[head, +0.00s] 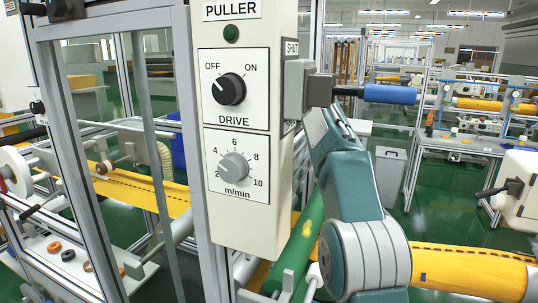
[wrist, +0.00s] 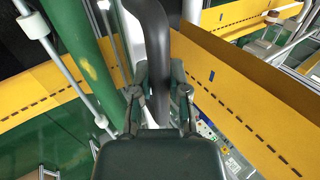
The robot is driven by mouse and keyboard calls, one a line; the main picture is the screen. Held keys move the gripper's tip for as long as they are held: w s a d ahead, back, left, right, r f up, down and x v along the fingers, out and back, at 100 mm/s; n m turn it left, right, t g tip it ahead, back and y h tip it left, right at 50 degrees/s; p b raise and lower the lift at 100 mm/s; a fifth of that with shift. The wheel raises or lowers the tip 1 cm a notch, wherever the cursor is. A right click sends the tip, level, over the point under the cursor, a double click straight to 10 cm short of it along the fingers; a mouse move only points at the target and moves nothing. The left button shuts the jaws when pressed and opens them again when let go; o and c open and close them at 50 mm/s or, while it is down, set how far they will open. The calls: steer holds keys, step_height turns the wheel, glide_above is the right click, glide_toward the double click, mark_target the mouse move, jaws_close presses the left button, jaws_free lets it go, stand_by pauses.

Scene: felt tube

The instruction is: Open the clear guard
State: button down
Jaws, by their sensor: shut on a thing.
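A clear guard in a grey aluminium frame (head: 70,150) appears upright at the left of the head view; the web and rollers show through it. Whether it stands fully closed I cannot tell. In the wrist view, my gripper (wrist: 159,68) is shut on a black bent bar (wrist: 154,20), with one finger on each side of it. The bar runs up out of the picture, so what it joins is hidden. In the head view my teal arm rises beside the control box, and the gripper's fingers are hidden.
The PULLER control box (head: 236,130) stands close left of my arm. A blue-handled lever (head: 390,94) sticks out to the right, above my arm. A green roller (head: 303,245) and yellow web (head: 470,268) lie low nearby. Green floor is open farther back.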

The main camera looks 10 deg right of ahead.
steer(key=c, duration=0.6)
jaws_free()
steer(key=shift+v, duration=1.4)
steer(key=shift+s+d, duration=0.25)
steer(key=shift+d, duration=0.15)
steer(key=s+d, duration=0.6)
steer(key=d, duration=0.3)
steer(key=shift+d, duration=0.2)
steer(key=shift+s, duration=0.1)
